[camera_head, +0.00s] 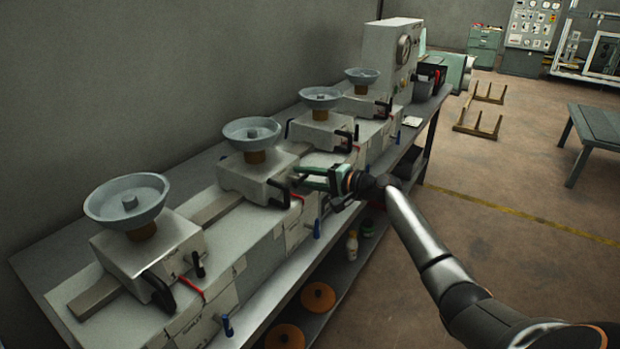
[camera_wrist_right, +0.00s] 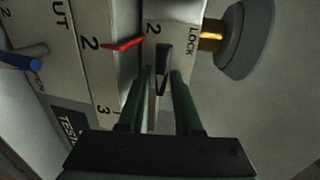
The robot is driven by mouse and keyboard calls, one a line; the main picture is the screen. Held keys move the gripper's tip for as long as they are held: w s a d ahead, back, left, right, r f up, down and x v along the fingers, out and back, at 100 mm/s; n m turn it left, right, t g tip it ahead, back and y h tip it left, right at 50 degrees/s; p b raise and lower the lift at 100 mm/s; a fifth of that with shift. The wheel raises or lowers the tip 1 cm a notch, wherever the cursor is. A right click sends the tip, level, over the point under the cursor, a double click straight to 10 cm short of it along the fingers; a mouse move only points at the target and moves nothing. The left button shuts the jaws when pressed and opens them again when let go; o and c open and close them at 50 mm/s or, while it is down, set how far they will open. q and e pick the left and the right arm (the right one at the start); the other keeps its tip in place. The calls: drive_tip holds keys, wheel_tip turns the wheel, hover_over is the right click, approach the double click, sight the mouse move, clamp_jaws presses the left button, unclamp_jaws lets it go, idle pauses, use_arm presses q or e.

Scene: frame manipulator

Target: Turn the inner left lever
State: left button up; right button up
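A row of white units with grey bowls on top stands on the bench, each with black levers on its front. My right gripper (camera_head: 308,178), with green fingers, is at the front right of the second unit from the near end (camera_head: 245,180). A black lever (camera_head: 279,193) of this unit is just left of the fingertips. In the right wrist view, a black lever (camera_wrist_right: 163,65) stands ahead of and between the two spread fingers, beside the marks "2" and "LOCK". Contact cannot be told. My left gripper is not in view.
A red lever (camera_wrist_right: 122,44) and a blue handle (camera_wrist_right: 20,60) are near in the wrist view. The near unit's grey bowl (camera_head: 127,200) and the third unit (camera_head: 320,130) flank the second unit. Open floor (camera_head: 500,220) lies right of the bench.

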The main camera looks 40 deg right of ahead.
drive_tip(key=b+v, duration=0.1)
drive_tip(key=v, duration=1.1)
drive_tip(key=shift+s, duration=0.2)
drive_tip(key=shift+d+r, duration=0.1)
